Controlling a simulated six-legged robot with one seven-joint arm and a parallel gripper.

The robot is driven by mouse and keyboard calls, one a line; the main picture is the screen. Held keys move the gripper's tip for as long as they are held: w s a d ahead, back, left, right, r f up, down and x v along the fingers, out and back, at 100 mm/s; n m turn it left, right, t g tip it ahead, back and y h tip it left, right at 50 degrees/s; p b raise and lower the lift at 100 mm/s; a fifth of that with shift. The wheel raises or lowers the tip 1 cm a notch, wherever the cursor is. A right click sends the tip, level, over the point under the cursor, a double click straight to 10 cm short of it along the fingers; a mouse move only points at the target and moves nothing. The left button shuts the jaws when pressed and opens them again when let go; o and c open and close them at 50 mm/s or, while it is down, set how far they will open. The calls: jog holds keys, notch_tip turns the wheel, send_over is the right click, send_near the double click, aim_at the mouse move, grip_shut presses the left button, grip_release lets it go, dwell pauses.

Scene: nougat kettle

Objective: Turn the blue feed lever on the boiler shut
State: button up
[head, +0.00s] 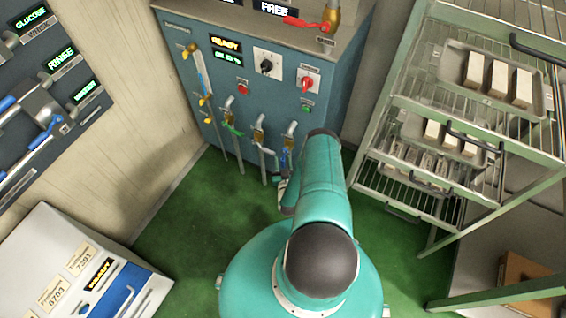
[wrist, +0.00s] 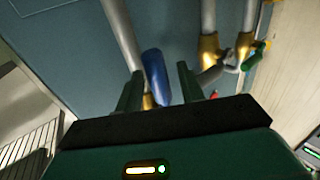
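The blue boiler (head: 235,128) stands at the top middle of the head view, with a row of valves and pipes low on its front. The blue feed lever (head: 287,158) is on the rightmost pipe of that row, partly behind my arm. In the wrist view the blue lever (wrist: 155,77) shows as a rounded blue handle beside a grey pipe with a brass fitting. My gripper (wrist: 160,68) is open, one finger on each side of the handle in that view. I cannot tell whether either finger touches it. My arm mostly hides the gripper in the head view.
A green lever (head: 232,129) and a white lever (head: 266,150) sit left of the blue one. A red lever (head: 303,22) is on top of the boiler. A wire rack (head: 385,160) with trays stands close at right. Green floor (head: 195,220) is clear at left.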

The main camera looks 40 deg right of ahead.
jog(key=shift+c, duration=0.2)
grip_shut()
